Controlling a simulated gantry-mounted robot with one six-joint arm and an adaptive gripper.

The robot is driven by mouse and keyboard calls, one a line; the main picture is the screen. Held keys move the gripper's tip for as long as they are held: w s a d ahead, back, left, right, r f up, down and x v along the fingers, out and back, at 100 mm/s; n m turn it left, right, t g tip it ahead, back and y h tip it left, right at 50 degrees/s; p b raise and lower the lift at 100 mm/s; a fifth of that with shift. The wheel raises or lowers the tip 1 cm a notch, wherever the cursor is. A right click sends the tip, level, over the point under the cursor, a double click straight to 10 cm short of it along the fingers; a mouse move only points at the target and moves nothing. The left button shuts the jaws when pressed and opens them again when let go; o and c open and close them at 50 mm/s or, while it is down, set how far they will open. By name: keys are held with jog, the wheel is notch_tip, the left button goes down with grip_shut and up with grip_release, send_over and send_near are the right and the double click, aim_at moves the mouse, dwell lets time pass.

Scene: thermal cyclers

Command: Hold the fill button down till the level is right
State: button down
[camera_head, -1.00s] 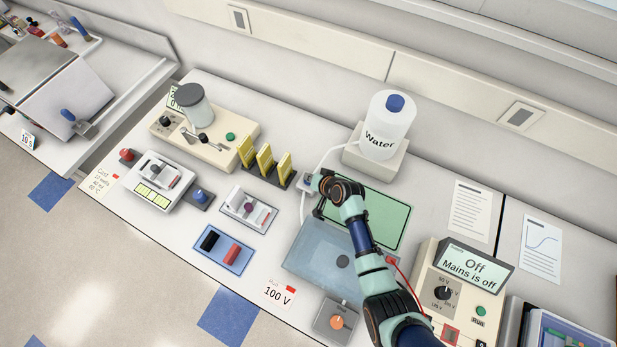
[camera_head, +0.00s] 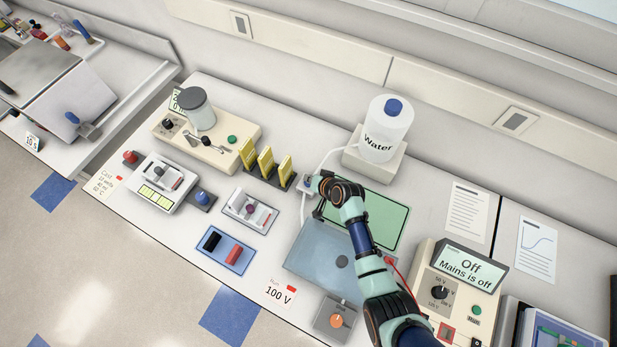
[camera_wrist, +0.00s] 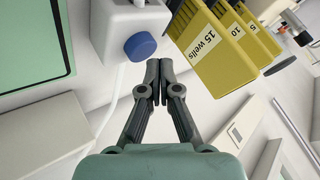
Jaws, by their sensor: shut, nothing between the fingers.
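The likely fill button is a blue round knob (camera_wrist: 140,46) on a small white box (camera_wrist: 118,22) in the wrist view. My gripper (camera_wrist: 153,66) is shut and empty, its fingertips close beside the button; I cannot tell whether they touch it. In the head view my gripper (camera_head: 316,184) is over the bench beside the small box, and my wrist partly hides this spot. The Water bottle (camera_head: 381,145) stands behind on a pale base, with a white tube running toward the grey-blue tank (camera_head: 318,262). No liquid level can be read in the tank.
Yellow combs (camera_head: 266,163), labelled with well counts, stand just left of my gripper. A green panel (camera_head: 385,215) lies under my arm. The power supply (camera_head: 450,290) at right reads "Off, Mains is off". An orange knob (camera_head: 336,320) sits in front of the tank.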

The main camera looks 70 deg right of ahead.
notch_tip(320, 180, up, 5)
jog(key=p, duration=0.4)
dwell(0.8)
